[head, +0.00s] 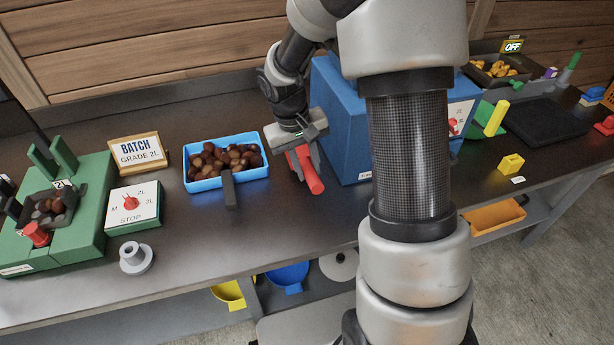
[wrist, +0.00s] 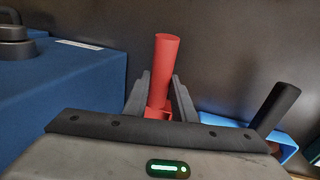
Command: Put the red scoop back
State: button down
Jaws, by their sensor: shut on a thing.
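The red scoop (head: 314,178) is in my gripper (head: 304,160), just above or at the counter between the blue chestnut tray and the large blue box. In the wrist view its red handle (wrist: 164,68) stands between the two dark fingers (wrist: 160,98), which are closed on it. The handle points down and toward the front in the head view. The scoop's bowl is hidden, and I cannot tell whether the scoop touches the counter.
A blue tray (head: 230,183) of chestnuts with a dark handle lies just left. The blue box (head: 338,130) stands close on the right.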

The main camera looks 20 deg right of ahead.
aim_at(306, 169)
jog(key=shift+a+b+x, duration=0.15)
jog(key=shift+b+x, duration=0.05)
jog(key=shift+x, duration=0.6)
jog(key=shift+a+b+x, duration=0.15)
jog(key=shift+a+x, duration=0.05)
jog(key=shift+x, duration=0.6)
jog(key=c, duration=1.5)
grip_release()
jog(key=shift+f, duration=0.15)
jog(key=shift+o, duration=0.2)
